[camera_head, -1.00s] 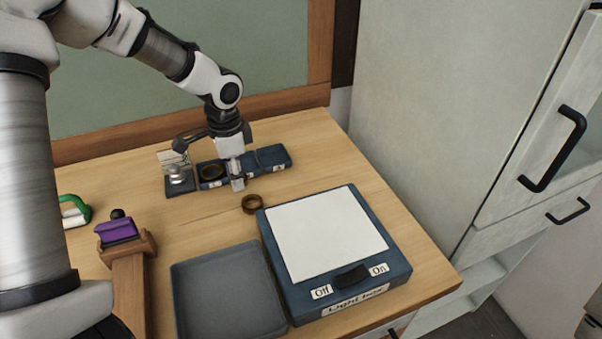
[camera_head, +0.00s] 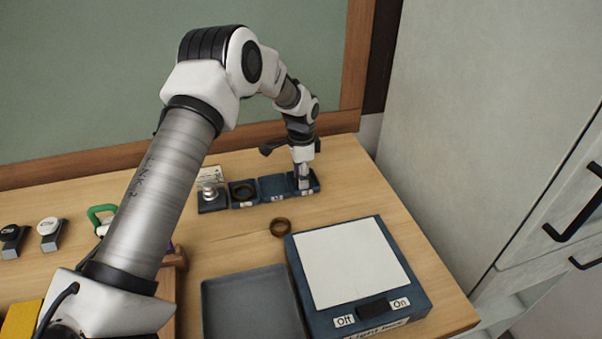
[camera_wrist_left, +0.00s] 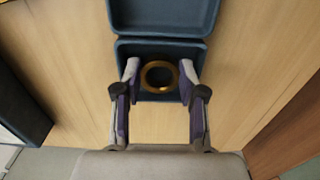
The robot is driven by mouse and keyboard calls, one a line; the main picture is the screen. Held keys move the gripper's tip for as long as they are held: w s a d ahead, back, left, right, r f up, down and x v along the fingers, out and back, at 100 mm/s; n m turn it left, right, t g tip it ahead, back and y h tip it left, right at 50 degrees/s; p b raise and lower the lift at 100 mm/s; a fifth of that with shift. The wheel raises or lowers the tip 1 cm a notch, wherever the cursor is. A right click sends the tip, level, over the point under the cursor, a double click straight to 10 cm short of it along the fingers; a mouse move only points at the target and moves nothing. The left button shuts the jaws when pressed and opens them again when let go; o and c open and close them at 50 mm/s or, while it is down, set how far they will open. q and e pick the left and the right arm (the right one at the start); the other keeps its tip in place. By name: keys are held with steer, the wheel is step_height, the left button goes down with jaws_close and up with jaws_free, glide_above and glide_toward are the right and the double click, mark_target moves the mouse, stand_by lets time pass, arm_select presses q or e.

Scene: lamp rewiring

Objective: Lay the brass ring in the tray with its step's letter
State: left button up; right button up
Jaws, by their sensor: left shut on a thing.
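A brass ring (camera_wrist_left: 159,76) shows in the left wrist view between the fingertips of my left gripper (camera_wrist_left: 159,80), which is shut on it. The ring is over or inside a small blue tray (camera_wrist_left: 122,90); whether it touches the floor is unclear. In the head view my left gripper (camera_head: 303,182) points down into the rightmost tray (camera_head: 316,186) of a row, hiding the held ring. The neighbouring tray (camera_head: 272,186) looks empty. Another tray (camera_head: 233,203) holds a dark ring (camera_head: 243,190). The tray letters are too small to read. My right gripper is not in view.
Another brownish ring (camera_head: 281,227) lies on the table before the row. A blue light box (camera_head: 420,297) and a grey tray (camera_head: 210,312) stand nearer. The leftmost tray (camera_head: 211,207) holds a metal part (camera_head: 209,190). A cabinet (camera_head: 460,130) stands right.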

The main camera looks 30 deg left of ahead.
arm_select(q)
steer(key=shift+f, duration=0.1)
steer(key=o, duration=0.7)
steer(key=shift+o, duration=0.2)
step_height(320, 180, up, 12)
steer(key=b, duration=0.2)
